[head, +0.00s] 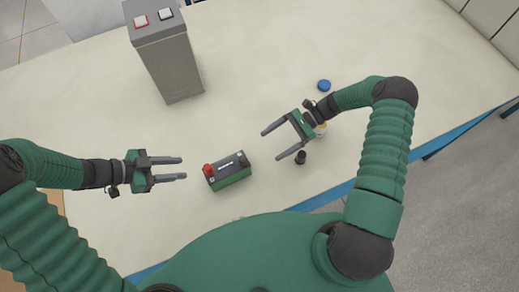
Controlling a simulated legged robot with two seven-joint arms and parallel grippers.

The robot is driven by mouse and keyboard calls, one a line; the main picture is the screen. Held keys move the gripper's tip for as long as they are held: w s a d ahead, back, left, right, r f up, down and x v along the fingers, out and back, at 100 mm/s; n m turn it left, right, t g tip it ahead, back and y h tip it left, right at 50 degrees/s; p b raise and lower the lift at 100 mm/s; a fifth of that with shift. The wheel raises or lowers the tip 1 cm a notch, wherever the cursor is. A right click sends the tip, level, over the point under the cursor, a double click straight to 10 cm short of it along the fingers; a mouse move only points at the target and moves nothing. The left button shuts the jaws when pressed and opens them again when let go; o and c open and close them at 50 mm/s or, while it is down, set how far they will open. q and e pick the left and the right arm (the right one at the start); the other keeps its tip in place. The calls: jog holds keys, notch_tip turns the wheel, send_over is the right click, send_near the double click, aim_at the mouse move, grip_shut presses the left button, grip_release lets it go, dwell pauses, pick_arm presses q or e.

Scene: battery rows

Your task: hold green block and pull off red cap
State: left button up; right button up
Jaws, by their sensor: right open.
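The green block (233,177) has a dark top and lies on the pale table between my two grippers. The red cap (208,170) sits at the block's left end, on its upper left corner. My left gripper (184,168) is left of the block, its fingers apart and pointing right toward the red cap, with nothing between them. My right gripper (270,146) is right of the block, open and empty, its fingers pointing left. Neither gripper appears to touch the block.
A tall grey box (170,65) with a red-framed and a dark button on top stands at the back left. A blue disc (324,85) lies behind my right gripper. A small black cylinder (300,158) stands by its lower finger. The table's blue edge (335,195) runs in front.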

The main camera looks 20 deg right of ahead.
aim_at(233, 170)
jog(key=x, duration=0.4)
jog(key=r+x, duration=0.1)
jog(key=x, duration=0.1)
jog(key=shift+s+a+f, duration=0.1)
jog(key=shift+s+a, duration=0.05)
jog(key=shift+a, duration=0.35)
jog(key=x, duration=1)
jog(key=shift+a+f, duration=0.15)
jog(key=shift+f, duration=0.2)
pick_arm(q)
jog(key=shift+a+f, duration=0.1)
jog(key=shift+a, duration=0.7)
pick_arm(e)
jog(key=shift+a, duration=0.45)
jog(key=shift+d+f, duration=0.1)
jog(key=shift+d, duration=0.3)
jog(key=c, duration=0.8)
jog(key=shift+a, duration=0.15)
grip_shut()
pick_arm(q)
jog(key=shift+d, duration=0.25)
